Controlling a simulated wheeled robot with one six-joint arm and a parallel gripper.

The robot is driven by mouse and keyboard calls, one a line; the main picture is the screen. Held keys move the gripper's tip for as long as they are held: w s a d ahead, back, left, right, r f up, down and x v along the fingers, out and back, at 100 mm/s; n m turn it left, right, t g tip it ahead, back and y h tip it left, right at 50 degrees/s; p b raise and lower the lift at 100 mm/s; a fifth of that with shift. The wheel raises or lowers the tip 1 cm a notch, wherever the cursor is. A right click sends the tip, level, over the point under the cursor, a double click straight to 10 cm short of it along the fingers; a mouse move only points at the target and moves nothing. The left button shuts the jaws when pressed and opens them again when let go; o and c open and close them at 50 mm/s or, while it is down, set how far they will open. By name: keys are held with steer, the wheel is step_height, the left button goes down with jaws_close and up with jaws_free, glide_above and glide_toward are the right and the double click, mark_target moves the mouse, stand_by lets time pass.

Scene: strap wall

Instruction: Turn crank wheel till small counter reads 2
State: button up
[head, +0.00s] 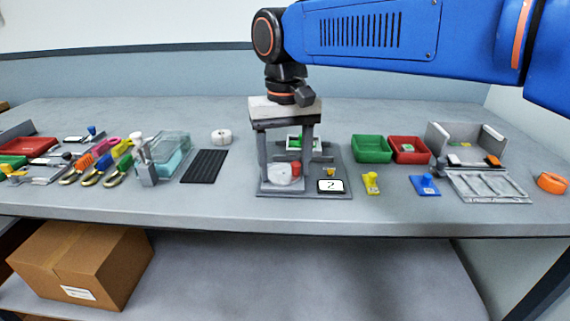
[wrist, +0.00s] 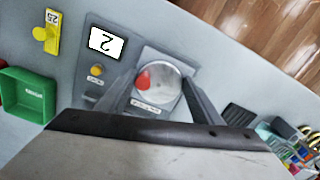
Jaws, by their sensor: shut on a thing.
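The crank wheel (head: 281,174) is a pale round disc with a red knob (wrist: 143,80), low on a grey panel (head: 337,160). It also shows in the wrist view (wrist: 166,80). My gripper (head: 286,184) points straight down over it, with one finger on each side, shut on the wheel. In the wrist view my gripper (wrist: 158,103) covers the panel's lower part. The small counter (head: 330,185) is a white display beside the wheel and reads 2. It appears turned in the wrist view (wrist: 107,42). A yellow button (wrist: 97,70) sits beside the display.
Green (head: 372,149) and red (head: 409,150) bins stand to the right, with a yellow (head: 371,184) and a blue (head: 425,185) knobbed piece in front. A black ribbed mat (head: 205,165), a clear box (head: 170,150) and several coloured-handled tools lie left. The bench front edge is close to the panel.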

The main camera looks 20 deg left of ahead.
mark_target(285, 176)
steer(key=o, duration=1)
step_height(285, 176, up, 17)
steer(key=shift+r, duration=0.2)
stand_by(0.3)
